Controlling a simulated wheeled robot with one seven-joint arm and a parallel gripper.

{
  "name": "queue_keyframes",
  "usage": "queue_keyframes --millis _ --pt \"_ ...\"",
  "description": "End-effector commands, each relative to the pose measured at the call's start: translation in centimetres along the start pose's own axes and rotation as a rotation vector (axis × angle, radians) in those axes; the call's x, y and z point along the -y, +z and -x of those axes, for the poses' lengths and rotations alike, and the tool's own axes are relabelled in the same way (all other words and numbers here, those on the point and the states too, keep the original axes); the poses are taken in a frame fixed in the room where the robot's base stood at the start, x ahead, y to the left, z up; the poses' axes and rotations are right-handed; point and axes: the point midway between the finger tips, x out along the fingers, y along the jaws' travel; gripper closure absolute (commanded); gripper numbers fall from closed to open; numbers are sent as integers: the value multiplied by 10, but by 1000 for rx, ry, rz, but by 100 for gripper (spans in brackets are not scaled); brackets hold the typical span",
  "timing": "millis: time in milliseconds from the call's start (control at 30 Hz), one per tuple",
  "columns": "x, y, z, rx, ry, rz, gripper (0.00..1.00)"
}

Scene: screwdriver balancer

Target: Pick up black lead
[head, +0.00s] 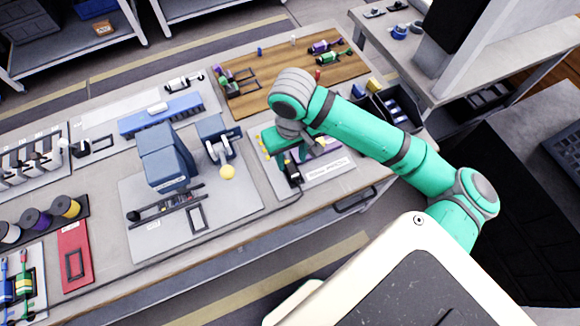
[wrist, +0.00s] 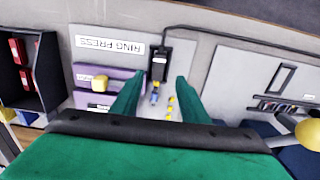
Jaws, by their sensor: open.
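A black block with a black cord (wrist: 158,62) lies beside the "RING PRESS" label (wrist: 110,45) in the wrist view; it is the likeliest black lead, but I cannot be sure. In the head view this black block (head: 292,174) sits near the bench's front edge, left of the white label (head: 328,171). My gripper (wrist: 158,84) is open, its two green fingers apart with nothing held between them. The block shows beyond the fingertips, between them in the picture. In the head view my gripper (head: 284,144) is over the ring press station, its fingertips hard to make out.
A purple fixture (wrist: 100,82) is left of the fingers in the wrist view. A black bin (head: 393,113) stands right of the station. A blue press (head: 163,160) with a yellow knob (head: 227,172) stands to the left. A wooden board (head: 300,75) with screwdrivers lies behind.

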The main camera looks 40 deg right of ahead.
Motion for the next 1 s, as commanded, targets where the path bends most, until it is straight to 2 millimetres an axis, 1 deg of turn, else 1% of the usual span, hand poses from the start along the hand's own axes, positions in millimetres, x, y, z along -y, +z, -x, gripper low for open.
queue_keyframes --millis 233,500,633,833,867,900,967,1000 --pt "-1 0 -17 0 -1 -2 59" --pt "-3 -1 -53 1 0 -1 59" --pt "-3 -1 -60 -1 0 0 59" --pt "-3 -2 -61 -1 0 1 59" --pt "-3 -2 -61 -1 0 1 62" --pt "-3 -2 -61 -1 0 1 71" --pt "-3 -2 -61 -1 0 0 86" --pt "-3 -2 -60 -1 0 0 95"
